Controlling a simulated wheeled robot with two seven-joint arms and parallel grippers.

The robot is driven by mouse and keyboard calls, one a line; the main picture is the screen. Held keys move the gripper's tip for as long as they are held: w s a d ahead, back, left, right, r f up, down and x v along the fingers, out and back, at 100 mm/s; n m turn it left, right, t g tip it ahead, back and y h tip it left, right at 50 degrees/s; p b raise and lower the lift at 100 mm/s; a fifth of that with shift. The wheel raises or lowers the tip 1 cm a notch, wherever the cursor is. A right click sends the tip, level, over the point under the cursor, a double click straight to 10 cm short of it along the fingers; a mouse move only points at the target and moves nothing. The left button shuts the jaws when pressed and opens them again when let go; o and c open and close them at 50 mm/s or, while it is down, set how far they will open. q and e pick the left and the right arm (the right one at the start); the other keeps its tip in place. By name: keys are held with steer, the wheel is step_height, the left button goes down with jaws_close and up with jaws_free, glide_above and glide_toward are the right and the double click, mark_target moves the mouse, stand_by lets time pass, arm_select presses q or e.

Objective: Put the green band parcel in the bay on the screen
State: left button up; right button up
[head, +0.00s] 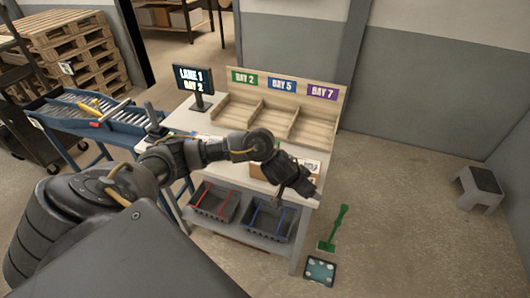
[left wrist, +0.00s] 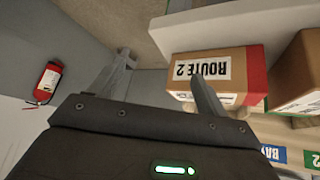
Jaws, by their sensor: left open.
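The screen (head: 193,79) reads "LANE 1 BAY 2". The bay 2 divider space (head: 237,108) is at the left of the wooden rack, under a green sign (head: 244,78). My left gripper (head: 290,183) is over the table's right end; its open fingers show in the left wrist view (left wrist: 160,82). One finger is in front of a brown parcel (left wrist: 185,60) with an upside-down "ROUTE 2" label and a red band. My right gripper is not in view.
Blue and purple signs mark bay 5 (head: 281,86) and bay 7 (head: 322,93). A blue conveyor (head: 75,120) stands left. Grey crates (head: 213,204) sit under the table (head: 180,122). A green stand (head: 335,228) and grey stool (head: 480,187) are on the floor at right.

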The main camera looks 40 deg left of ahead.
arm_select(q)
steer(key=a+r+n+g+y, duration=0.1)
steer(key=a+r+n, duration=0.1)
steer(key=a, duration=0.4)
steer(key=a+r+n+y, duration=0.1)
steer(key=a+r+n, duration=0.1)
steer(key=a, duration=0.5)
steer(key=w+a+r+n+g+y, duration=0.1)
steer(key=a+r+n+y, duration=0.1)
steer(key=a, duration=0.5)
steer(key=shift+w+r+n+g, duration=0.1)
steer(key=shift+r+n+g, duration=0.2)
steer(key=shift+r, duration=0.4)
steer(key=b+x, duration=0.2)
steer(key=x, duration=0.3)
steer(key=shift+w+f+b, duration=0.15)
steer(key=shift+f+b, duration=0.2)
steer(key=shift+b, duration=0.05)
steer(key=shift+a+p+x, duration=0.1)
steer(key=shift+p+x, duration=0.1)
steer(key=shift+x, duration=0.9)
steer(key=shift+a+p+x, duration=0.15)
steer(key=shift+x, duration=0.95)
steer(key=shift+w+f, duration=0.3)
steer(key=shift+r, duration=0.1)
steer(key=c, duration=1.1)
steer(key=shift+r, duration=0.1)
